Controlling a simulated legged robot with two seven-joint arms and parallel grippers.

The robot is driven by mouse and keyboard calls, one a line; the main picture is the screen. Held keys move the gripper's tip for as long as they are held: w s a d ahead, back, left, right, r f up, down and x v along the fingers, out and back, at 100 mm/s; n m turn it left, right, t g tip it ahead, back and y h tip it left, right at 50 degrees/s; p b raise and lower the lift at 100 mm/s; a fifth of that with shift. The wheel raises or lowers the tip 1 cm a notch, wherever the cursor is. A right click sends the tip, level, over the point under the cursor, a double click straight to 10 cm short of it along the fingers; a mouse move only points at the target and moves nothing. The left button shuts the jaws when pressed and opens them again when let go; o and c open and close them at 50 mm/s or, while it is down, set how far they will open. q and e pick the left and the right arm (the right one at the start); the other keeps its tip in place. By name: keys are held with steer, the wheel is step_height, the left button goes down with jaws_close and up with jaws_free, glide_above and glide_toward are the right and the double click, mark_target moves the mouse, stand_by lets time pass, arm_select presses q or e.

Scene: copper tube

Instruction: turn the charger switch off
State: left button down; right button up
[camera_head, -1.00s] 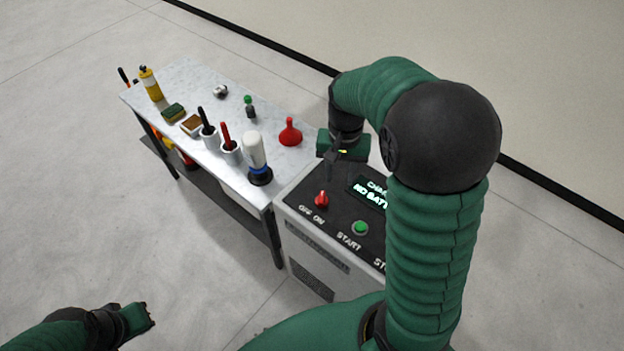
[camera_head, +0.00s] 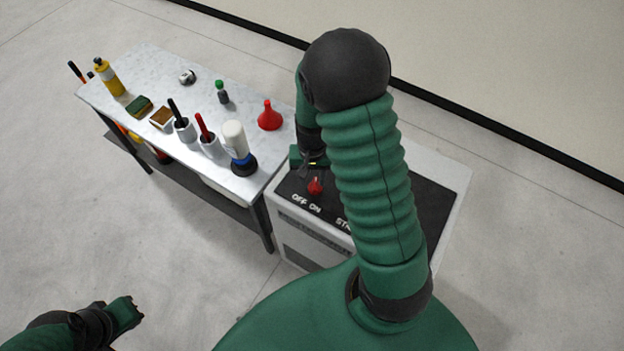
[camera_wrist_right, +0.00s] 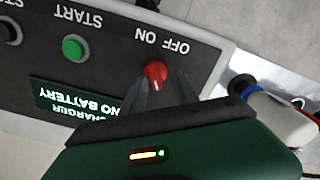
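The charger (camera_head: 452,185) is a light grey box with a black top panel. Its red switch knob (camera_head: 315,186) stands beside the OFF and ON labels, and it also shows in the right wrist view (camera_wrist_right: 155,74). Which label the knob points to is hard to tell. My right gripper (camera_head: 311,172) is just behind the knob in the head view. In the wrist view its fingers (camera_wrist_right: 160,84) are apart, one on each side of the knob; contact is not clear. My left gripper (camera_head: 136,308) is low at the left, away from the charger; its fingers are unclear.
The green START button (camera_wrist_right: 74,48) and the display reading NO BATTERY (camera_wrist_right: 76,100) are close to the switch. A marble-topped table (camera_head: 150,65) adjoins the charger on the left, with a red funnel (camera_head: 269,118), a white-and-blue bottle (camera_head: 237,143) and several tools.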

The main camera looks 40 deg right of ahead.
steer(key=shift+s+f, duration=0.2)
steer(key=shift+f, duration=0.35)
steer(key=shift+s+d+f, duration=0.15)
steer(key=shift+s+d, duration=0.15)
steer(key=shift+d, duration=0.05)
steer(key=shift+d+f, duration=0.15)
steer(key=shift+w, duration=0.2)
steer(key=c, duration=0.5)
steer(key=shift+a, duration=0.25)
jaws_close()
arm_select(q)
steer(key=shift+s+d+r, duration=0.2)
steer(key=shift+s+d, duration=0.1)
steer(key=shift+d, duration=0.05)
arm_select(e)
steer(key=shift+d, duration=0.1)
